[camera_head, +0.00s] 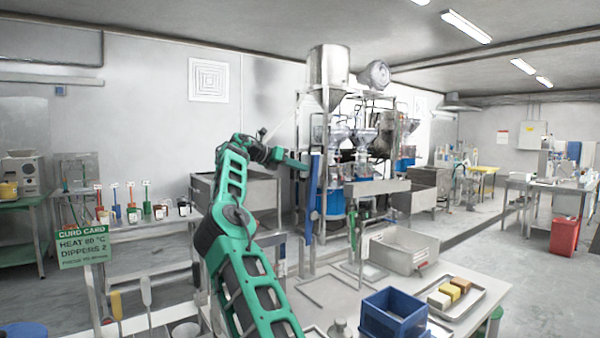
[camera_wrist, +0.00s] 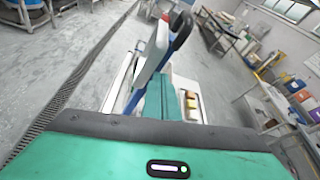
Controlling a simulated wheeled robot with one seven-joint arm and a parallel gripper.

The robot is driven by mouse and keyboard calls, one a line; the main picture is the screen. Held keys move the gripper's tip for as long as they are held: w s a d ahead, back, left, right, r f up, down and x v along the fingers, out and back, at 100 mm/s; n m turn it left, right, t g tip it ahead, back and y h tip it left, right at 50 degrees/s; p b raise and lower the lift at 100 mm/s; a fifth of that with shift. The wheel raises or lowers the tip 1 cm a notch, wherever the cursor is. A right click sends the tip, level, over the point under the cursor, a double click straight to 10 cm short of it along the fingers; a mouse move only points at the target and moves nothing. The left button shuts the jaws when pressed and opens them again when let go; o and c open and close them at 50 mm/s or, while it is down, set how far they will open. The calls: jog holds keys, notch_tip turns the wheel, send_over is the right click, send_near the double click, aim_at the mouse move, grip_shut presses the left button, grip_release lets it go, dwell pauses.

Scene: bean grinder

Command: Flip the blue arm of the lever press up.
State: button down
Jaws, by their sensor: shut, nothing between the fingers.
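The blue arm (camera_head: 311,195) of the lever press stands close to vertical beside a slim grey post, behind the near worktable's left part. In the wrist view the blue arm (camera_wrist: 172,50) ends in a dark grip and rises beside a pale grey bar. My gripper (camera_head: 303,165) is shut and empty, high up near the top of the blue arm. In the wrist view its teal fingers (camera_wrist: 160,100) point toward the lever. I cannot tell whether they touch it. The press's lower part is partly hidden by my arm and table items.
The near worktable (camera_head: 465,325) holds a grey bin (camera_head: 398,250), a blue crate (camera_head: 394,314) and a tray (camera_head: 478,300) with coloured blocks. A steel hopper machine (camera_head: 328,68) stands behind the lever. A sign (camera_head: 83,246) stands at left.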

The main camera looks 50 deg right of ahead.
jog(key=shift+w+d+r, duration=0.1)
jog(key=shift+w, duration=0.4)
dwell(0.3)
